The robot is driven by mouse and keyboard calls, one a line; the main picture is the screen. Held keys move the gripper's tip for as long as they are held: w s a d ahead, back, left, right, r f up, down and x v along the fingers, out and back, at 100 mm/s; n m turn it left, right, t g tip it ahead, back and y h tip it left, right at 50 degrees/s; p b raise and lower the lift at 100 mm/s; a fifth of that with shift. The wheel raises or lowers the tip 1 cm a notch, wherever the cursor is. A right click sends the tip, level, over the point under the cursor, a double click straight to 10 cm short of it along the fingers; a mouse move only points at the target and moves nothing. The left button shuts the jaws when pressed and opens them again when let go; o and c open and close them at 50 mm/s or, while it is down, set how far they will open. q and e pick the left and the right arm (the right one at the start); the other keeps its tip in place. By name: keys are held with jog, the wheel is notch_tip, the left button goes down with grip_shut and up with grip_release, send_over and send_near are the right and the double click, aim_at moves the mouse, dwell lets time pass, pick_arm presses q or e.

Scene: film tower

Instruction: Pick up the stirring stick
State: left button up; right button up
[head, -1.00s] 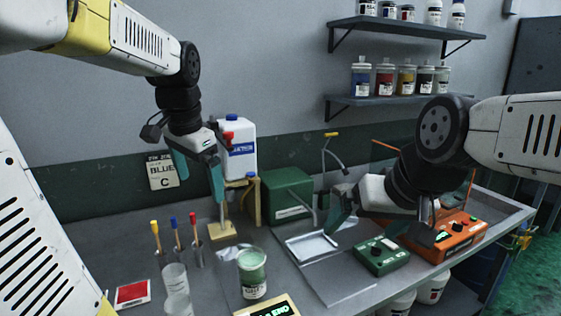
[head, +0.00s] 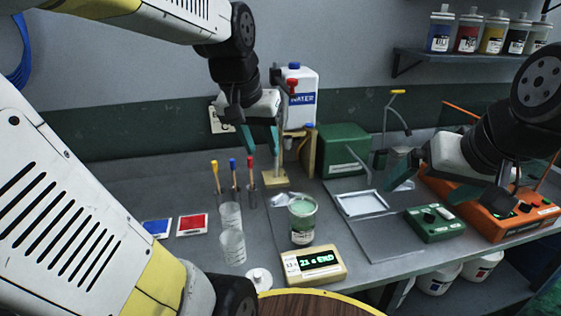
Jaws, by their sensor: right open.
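Three thin sticks with yellow, blue and red tops (head: 233,172) stand upright in small holders at the left-middle of the table in the head view. No label shows which is the stirring stick. My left gripper (head: 260,146) hangs above and to the right of them, in front of the water bottle. Its two teal fingers point down, apart, with nothing between them. My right gripper (head: 425,180) is over the right part of the table, near the white-framed tray. It is open; part of it is hidden by its own wrist.
A jar of green liquid (head: 302,222) stands mid-table, with two clear beakers (head: 232,247) to its left. A lit display box (head: 312,264) is in front. The water bottle (head: 299,92) and green box (head: 343,150) stand behind. Green (head: 436,224) and orange devices are at right.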

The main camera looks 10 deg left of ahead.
pick_arm(q)
jog(key=w+a+f+g+y, duration=0.1)
jog(key=w+a+f, duration=0.1)
jog(key=w, duration=0.3)
jog(key=w+a+f+g, duration=0.1)
jog(key=w+a+f, duration=0.2)
jog(key=w, duration=0.2)
jog(key=g, duration=0.2)
send_over(251, 174)
jog(key=w, duration=0.1)
notch_tip(251, 174, down, 7)
jog(key=f, duration=0.7)
jog(key=shift+s+a+f, duration=0.1)
jog(key=shift+s+f, duration=0.15)
jog(key=shift+f, duration=0.05)
grip_shut()
